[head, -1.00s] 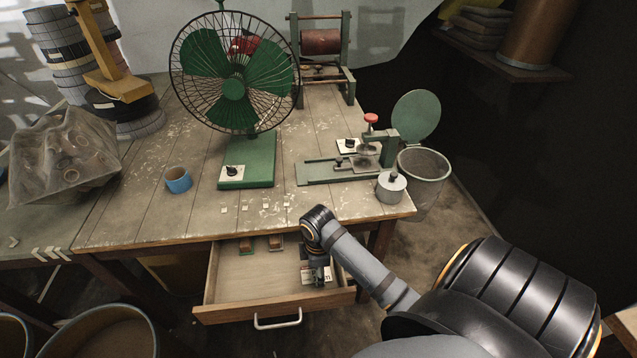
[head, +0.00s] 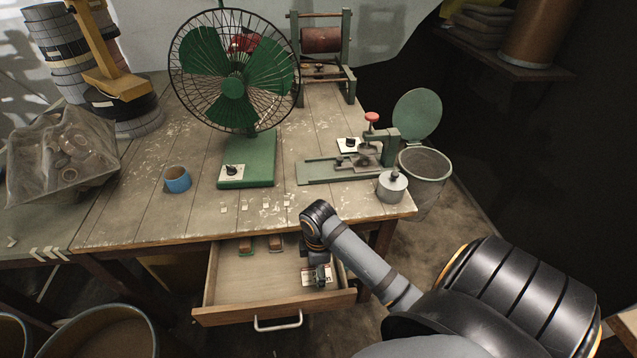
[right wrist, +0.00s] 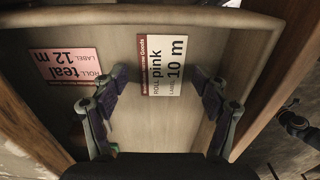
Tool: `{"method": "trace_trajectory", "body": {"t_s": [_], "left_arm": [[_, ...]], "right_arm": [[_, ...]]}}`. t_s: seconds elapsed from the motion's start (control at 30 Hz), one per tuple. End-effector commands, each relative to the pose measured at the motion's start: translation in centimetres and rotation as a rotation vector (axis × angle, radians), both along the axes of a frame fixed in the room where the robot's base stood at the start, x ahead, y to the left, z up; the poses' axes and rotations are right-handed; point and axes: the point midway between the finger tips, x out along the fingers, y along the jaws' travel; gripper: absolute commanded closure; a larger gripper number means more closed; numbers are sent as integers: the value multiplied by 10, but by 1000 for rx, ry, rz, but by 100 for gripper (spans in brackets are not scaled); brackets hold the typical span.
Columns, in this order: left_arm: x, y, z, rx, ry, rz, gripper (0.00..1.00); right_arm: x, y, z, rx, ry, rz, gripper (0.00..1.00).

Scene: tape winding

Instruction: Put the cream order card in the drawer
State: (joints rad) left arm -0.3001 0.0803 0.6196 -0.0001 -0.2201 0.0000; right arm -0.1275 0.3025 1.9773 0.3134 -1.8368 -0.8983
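The cream order card (right wrist: 162,65), printed "pink 10 m" with a dark red edge strip, lies face up in the drawer in the right wrist view. My right gripper (right wrist: 158,82) is open, with one finger on each side of the card and gaps between. In the head view my right gripper (head: 320,277) is low inside the open drawer (head: 245,292), at its right part, and partly hides the cards there. My left gripper is not in view.
A pink card (right wrist: 66,66) printed "teal 12 m" lies in the drawer beside the cream one. Small brown blocks (head: 276,243) sit at the drawer's back. The tabletop overhangs the drawer; a fan (head: 234,90) stands on it.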

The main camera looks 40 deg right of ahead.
Motion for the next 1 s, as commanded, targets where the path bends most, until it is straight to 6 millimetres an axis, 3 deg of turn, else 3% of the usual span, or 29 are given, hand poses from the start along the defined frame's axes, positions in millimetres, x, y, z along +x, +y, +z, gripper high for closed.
{"method": "trace_trajectory", "body": {"t_s": [0.03, 0.23, 0.3, 0.4, 1.0], "left_arm": [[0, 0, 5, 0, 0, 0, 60], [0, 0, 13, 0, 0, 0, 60], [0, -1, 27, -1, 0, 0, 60], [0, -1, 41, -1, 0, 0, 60], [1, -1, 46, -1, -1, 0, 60]], "right_arm": [[2, -1, 16, -3, -6, 3, 27], [2, -1, 70, -4, -6, 3, 27], [1, -1, 90, -1, -4, 1, 27], [1, 0, 106, -1, -1, 0, 27], [1, 0, 110, 0, -1, 0, 27]]}}
